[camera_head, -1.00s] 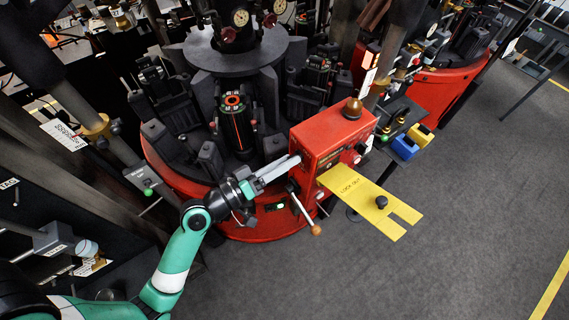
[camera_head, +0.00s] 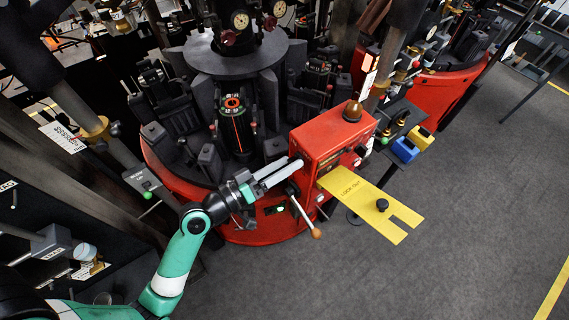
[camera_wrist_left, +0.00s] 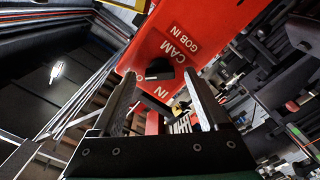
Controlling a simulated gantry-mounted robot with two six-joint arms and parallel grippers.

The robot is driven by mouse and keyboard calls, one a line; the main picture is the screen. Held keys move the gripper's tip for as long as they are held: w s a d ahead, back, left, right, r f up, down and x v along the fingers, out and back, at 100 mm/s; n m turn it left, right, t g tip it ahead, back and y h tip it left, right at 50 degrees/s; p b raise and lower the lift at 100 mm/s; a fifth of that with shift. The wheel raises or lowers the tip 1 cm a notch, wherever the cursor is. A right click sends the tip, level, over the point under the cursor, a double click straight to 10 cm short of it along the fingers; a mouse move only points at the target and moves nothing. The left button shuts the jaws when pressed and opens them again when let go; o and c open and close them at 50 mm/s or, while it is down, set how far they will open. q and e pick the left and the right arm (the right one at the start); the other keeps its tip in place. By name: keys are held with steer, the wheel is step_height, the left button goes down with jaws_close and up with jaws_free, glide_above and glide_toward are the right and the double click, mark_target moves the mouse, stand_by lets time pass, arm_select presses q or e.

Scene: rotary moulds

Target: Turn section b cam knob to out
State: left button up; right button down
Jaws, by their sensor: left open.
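A red control box (camera_head: 325,140) stands on the front edge of the machine, with a yellow plate marked LOCK OUT (camera_head: 350,187) sticking out to its right. In the left wrist view, its red face (camera_wrist_left: 205,25) carries the words CAM, GOB IN and IN. A small black knob (camera_wrist_left: 158,69) sits on this face between CAM and IN. My left gripper (camera_head: 298,168) is at the box's left side. It is open, and its two fingers (camera_wrist_left: 160,86) stand either side of the knob in the wrist view. Whether they touch it I cannot tell. The right gripper is not in view.
A lever with an orange ball end (camera_head: 316,233) sticks out below the box, close to my left gripper. Blue (camera_head: 404,150) and yellow (camera_head: 421,138) blocks sit right of the box. Dark moulds crowd the round red machine behind. The grey floor at right is clear.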

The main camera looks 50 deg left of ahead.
arm_select(q)
steer(key=shift+s, duration=0.15)
steer(key=s+p, duration=0.4)
steer(key=s, duration=0.7)
steer(key=shift+s+a, duration=0.15)
steer(key=shift+a, duration=0.25)
